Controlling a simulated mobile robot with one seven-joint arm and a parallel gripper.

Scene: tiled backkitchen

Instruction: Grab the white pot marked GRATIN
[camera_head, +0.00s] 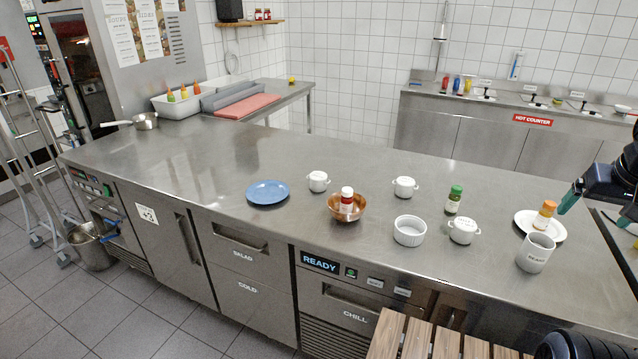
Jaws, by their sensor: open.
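Three small white lidded pots with side handles stand on the steel counter (200,165). One is the back left pot (318,182), one the back middle pot (405,187), and one the front pot (463,231), nearer the right. The front pot has faint dark marking on its lid. The lettering is too small to read, so I cannot tell which is marked GRATIN. My gripper (597,208) is at the right edge, partly cut off, with teal fingertips. It is open, and no pot is between its fingers. It is well to the right of all three pots.
A white ramekin (409,231) and a green-capped bottle (454,199) stand close to the front pot. A white mug (535,253) and a plate (559,232) with an orange-capped bottle (545,214) lie between it and my gripper. A copper bowl (334,212) holds a red-labelled bottle. A blue plate (267,192) is left.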

